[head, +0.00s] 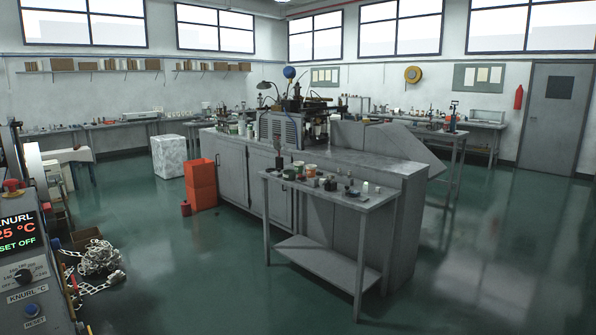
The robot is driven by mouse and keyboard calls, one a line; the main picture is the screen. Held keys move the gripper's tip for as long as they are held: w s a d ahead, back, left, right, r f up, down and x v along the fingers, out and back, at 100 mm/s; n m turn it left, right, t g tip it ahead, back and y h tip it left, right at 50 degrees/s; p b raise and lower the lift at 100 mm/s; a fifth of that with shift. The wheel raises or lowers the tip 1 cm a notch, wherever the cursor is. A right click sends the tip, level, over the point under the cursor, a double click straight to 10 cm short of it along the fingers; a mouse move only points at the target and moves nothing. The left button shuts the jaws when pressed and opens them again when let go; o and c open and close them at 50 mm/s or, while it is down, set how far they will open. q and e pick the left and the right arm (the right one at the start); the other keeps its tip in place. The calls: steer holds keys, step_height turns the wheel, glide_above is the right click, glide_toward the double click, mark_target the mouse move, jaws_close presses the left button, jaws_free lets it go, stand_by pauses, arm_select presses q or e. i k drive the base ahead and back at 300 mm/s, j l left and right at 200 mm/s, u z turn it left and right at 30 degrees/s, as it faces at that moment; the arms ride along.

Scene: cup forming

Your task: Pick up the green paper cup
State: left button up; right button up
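Several small cups or tubs stand at the left end of the grey side table (330,191). One of them looks dark green (289,174), but it is too small for me to tell whether it is the green paper cup. A pale tub with an orange-brown top (311,170) stands just to the right of it. Neither of my grippers is in view.
A long grey cabinet bench (232,170) with a machine (283,130) on top stands behind the side table. A control panel (22,265) and a heap of chain (97,259) are at the left. The green floor at front is clear.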

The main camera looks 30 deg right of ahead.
mark_target(299, 169)
steer(key=i+l+z, duration=0.35)
steer(key=i+z, duration=0.15)
steer(key=i, duration=0.75)
steer(key=i+j+z, duration=0.15)
steer(key=i+z, duration=0.3)
steer(key=i, duration=0.75)
